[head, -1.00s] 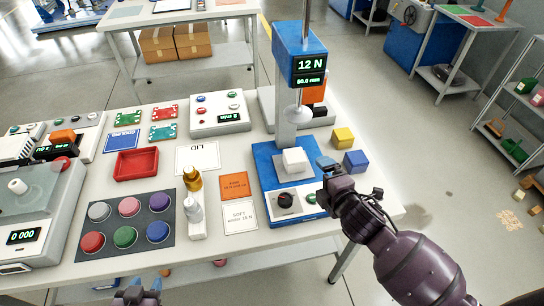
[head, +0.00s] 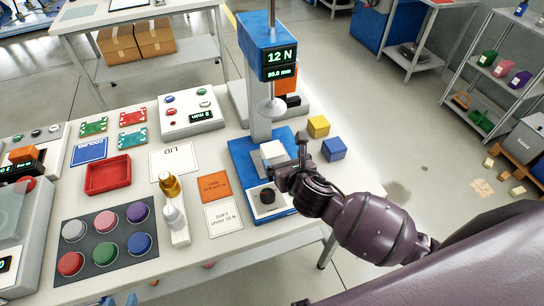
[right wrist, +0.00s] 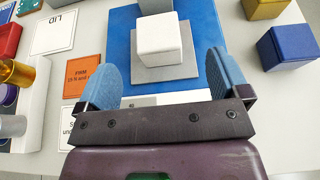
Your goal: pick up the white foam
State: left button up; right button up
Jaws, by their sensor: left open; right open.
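The white foam (head: 272,151) is a small white block on the grey plate of the blue press (head: 243,160), below its round pressing disc. In the right wrist view the foam (right wrist: 159,38) sits just beyond the fingertips, roughly centred between them. My right gripper (head: 287,160) is open and empty, close to the foam on its near right side. Its two blue fingers (right wrist: 160,75) are spread wider than the foam and do not visibly touch it. My left gripper (head: 121,300) barely shows at the bottom edge of the head view, with its fingers apart.
The press display (head: 279,62) reads 12 N above the foam. A yellow cube (head: 318,126) and a blue cube (head: 333,149) stand to the right. An orange card (head: 214,186), a SOFT card (head: 223,216) and bottles (head: 172,210) lie or stand to the left.

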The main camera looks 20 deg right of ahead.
aim_at(272, 148)
jog(key=shift+a+x, duration=0.1)
jog(key=shift+x, duration=2.15)
jog(key=shift+a+x, duration=0.15)
jog(key=shift+x, duration=2.15)
jog(key=shift+f, duration=0.15)
jog(key=c, duration=1.1)
